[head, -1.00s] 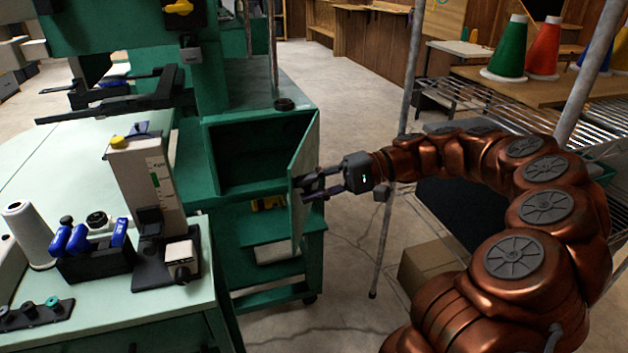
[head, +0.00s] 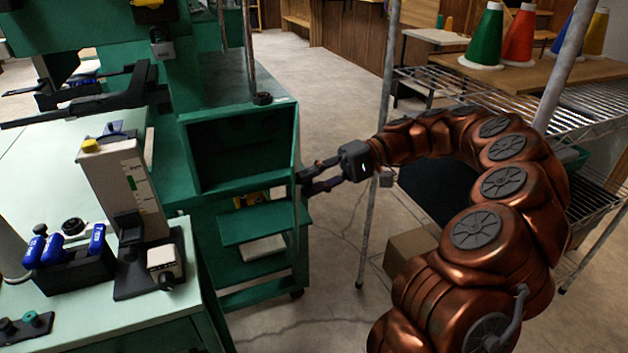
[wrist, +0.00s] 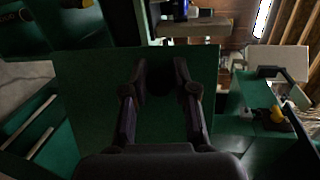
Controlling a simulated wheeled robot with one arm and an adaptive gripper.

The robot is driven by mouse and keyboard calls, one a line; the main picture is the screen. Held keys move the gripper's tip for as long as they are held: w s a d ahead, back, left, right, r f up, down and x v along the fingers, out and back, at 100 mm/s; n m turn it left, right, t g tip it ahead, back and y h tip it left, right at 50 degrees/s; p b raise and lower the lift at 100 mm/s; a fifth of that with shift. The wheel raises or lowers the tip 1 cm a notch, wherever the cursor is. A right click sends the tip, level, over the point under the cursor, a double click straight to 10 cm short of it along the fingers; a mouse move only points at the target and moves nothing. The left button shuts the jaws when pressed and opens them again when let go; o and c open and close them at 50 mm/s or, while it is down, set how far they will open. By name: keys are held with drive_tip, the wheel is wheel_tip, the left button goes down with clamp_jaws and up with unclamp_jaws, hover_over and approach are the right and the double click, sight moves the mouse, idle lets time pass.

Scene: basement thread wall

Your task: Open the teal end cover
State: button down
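The teal end cover (head: 297,160) stands swung out from the right side of the green machine's box, nearly edge-on in the head view. The box opening (head: 243,150) is exposed and dark inside. My gripper (head: 306,182) is at the cover's right side, with its two fingers spread apart. In the wrist view the cover's flat face (wrist: 85,100) fills the middle, and my gripper (wrist: 160,78) points at it with a wide gap between the fingers. A dark round shape lies between the fingertips; I cannot tell whether it is a knob or shadow, or whether the fingers touch the cover.
A pale green table (head: 60,150) with a white gauge block (head: 125,185) and blue-handled tools (head: 65,245) is at left. A wire shelf (head: 590,115) with thread cones stands at right. A cardboard box (head: 408,250) and a thin pole (head: 378,150) stand near my arm.

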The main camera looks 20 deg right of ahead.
drive_tip(key=c, duration=1.1)
unclamp_jaws()
drive_tip(key=shift+w+d+f, duration=0.2)
drive_tip(key=shift+w+f, duration=0.05)
drive_tip(key=shift+w, duration=0.05)
drive_tip(key=shift+o, duration=0.9)
drive_tip(key=shift+s+a+r, duration=0.1)
drive_tip(key=w+d+p, duration=0.1)
drive_tip(key=w+d+r+p, duration=0.1)
drive_tip(key=p, duration=0.1)
drive_tip(key=shift+w+d, duration=0.15)
drive_tip(key=shift+w, duration=0.15)
drive_tip(key=shift+w+d+r+p, duration=0.3)
drive_tip(key=shift+w+d+p, duration=0.15)
drive_tip(key=shift+p, duration=1.5)
drive_tip(key=shift+w+d+r+p, duration=0.3)
drive_tip(key=shift+w+p, duration=0.2)
drive_tip(key=shift+p, duration=1.45)
